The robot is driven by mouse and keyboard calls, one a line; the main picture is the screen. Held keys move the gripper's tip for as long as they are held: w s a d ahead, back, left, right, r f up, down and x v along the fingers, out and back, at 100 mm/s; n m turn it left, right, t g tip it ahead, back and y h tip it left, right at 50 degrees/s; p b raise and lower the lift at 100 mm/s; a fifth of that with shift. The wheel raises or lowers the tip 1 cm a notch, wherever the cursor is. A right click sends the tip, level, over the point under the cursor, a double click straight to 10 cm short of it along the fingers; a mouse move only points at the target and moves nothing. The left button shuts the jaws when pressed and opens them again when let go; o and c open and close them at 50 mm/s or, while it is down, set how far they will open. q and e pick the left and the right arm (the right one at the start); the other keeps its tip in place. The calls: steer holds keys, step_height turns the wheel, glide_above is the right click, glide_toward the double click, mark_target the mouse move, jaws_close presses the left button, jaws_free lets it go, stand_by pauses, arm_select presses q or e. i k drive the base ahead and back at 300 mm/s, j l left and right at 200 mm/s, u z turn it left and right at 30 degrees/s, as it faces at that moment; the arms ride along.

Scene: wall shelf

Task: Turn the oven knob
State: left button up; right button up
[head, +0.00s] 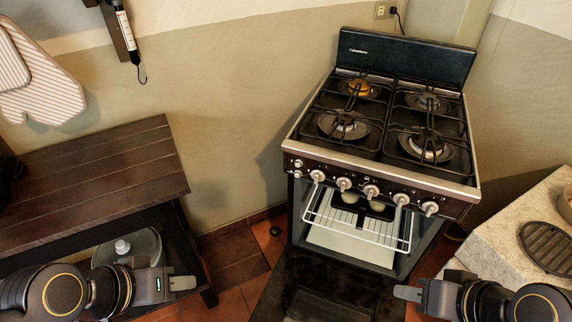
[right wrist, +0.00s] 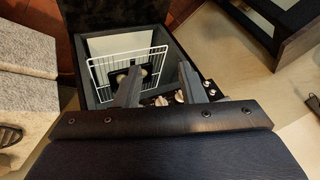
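The oven is a black stove with a silver front edge (head: 375,172) in the head view. A row of several silver knobs runs along its front panel, from the leftmost knob (head: 317,176) past the middle knob (head: 371,192) to the rightmost knob (head: 430,208). Some knobs (right wrist: 180,97) show partly behind the fingers in the right wrist view. My right gripper (head: 408,293) is below and in front of the rightmost knob, apart from it; its fingers (right wrist: 158,78) are spread and empty. My left gripper (head: 184,283) is by the bench, far from the knobs; its finger gap is hidden.
The oven door (head: 322,292) hangs open, with a white wire rack (head: 358,229) inside. A dark wooden bench (head: 90,180) stands left, with a lidded pot (head: 140,252) below. A stone counter (head: 505,240) with a round grate (head: 548,246) is at right.

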mark_target(371, 191)
steer(key=j+z, duration=0.45)
steer(key=j, duration=0.15)
steer(key=j+z, duration=0.4)
steer(key=j, duration=0.2)
